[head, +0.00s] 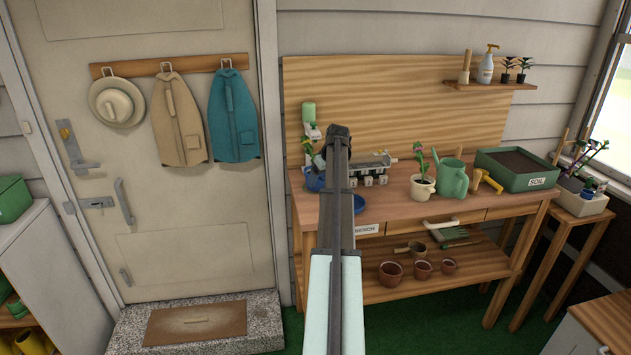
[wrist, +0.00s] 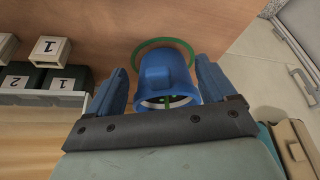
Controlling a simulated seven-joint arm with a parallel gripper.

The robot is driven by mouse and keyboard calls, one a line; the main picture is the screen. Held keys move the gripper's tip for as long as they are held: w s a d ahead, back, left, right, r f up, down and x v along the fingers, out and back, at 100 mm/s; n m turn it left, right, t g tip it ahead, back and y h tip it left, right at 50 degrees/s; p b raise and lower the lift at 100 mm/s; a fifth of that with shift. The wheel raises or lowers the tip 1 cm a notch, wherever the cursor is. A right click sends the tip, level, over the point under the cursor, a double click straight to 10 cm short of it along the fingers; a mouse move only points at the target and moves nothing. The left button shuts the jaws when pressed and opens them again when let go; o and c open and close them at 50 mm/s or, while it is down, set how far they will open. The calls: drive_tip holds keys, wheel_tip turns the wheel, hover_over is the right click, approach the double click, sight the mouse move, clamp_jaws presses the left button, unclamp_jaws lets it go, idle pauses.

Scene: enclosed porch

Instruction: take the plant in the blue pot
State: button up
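The blue pot (wrist: 165,78) is in the middle of the wrist view, its open rim towards the camera and a green stem inside. In the head view the blue pot (head: 315,182) stands at the left end of the bench, with leaves (head: 307,146) above it, partly hidden by my arm. My gripper (wrist: 162,70) is open, with one blue finger on each side of the pot. A narrow gap shows at the left fingertip; contact at the right finger is hard to tell. In the head view my gripper is mostly hidden behind my arm.
A rack of numbered blocks (wrist: 52,80) is close by on the left in the wrist view. A green ring (wrist: 183,43) lies around the pot's far end. A blue saucer (head: 360,204), cream pot (head: 422,188) and watering can (head: 453,182) stand farther right on the bench.

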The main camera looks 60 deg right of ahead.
clamp_jaws()
idle(0.6)
